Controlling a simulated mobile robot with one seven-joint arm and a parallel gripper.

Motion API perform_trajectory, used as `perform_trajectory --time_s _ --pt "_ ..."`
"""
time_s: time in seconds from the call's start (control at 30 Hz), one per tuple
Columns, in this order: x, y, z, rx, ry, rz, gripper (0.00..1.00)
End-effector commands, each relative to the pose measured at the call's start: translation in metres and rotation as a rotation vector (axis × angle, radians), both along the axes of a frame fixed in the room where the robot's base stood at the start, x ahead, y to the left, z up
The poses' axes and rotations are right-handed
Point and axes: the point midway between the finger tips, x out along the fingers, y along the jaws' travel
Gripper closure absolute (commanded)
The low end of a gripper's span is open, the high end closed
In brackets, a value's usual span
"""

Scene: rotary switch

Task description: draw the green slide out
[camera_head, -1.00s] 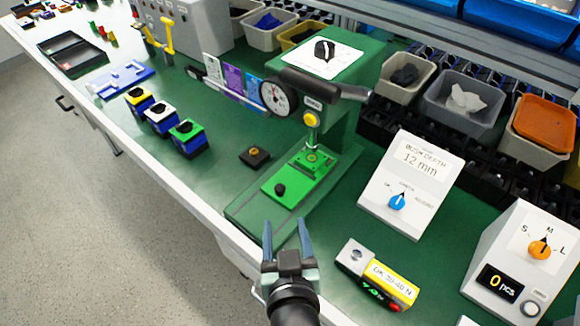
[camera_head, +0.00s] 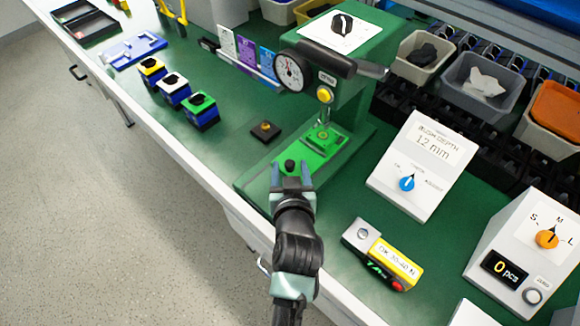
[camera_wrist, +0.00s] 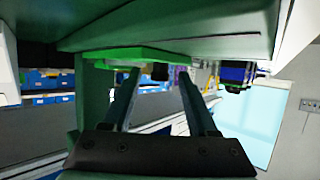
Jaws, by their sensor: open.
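The green slide (camera_head: 318,150) lies flat in the base of the green press, under its spindle, with a black knob (camera_head: 290,165) standing on its front end. My gripper (camera_head: 291,173) is open at the slide's front end, its fingertips apart on either side of the knob as the head view shows it. The gripper hides part of the slide's front. In the wrist view, the slide (camera_wrist: 135,55) is along the top and the knob (camera_wrist: 160,72) shows between the tips of my open gripper (camera_wrist: 158,76). I cannot tell whether a finger touches the knob.
The press (camera_head: 350,85) with dial and handle stands right above the slide. A small black block (camera_head: 265,131) sits to the left, a yellow force gauge (camera_head: 382,255) to the right, and a white depth box (camera_head: 422,165) behind it. The table's front edge is near my arm.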

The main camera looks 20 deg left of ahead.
Motion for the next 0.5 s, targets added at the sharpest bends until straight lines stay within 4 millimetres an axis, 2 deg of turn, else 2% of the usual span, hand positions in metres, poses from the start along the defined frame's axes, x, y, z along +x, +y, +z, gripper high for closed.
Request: perform_trajectory --time_s 0.37,0.5 --pt "0.0052 0.0026 -0.0022 0.000 0.000 0.000 0.41" --pt "0.0050 0.0025 -0.0022 0.000 0.000 0.000 0.63"
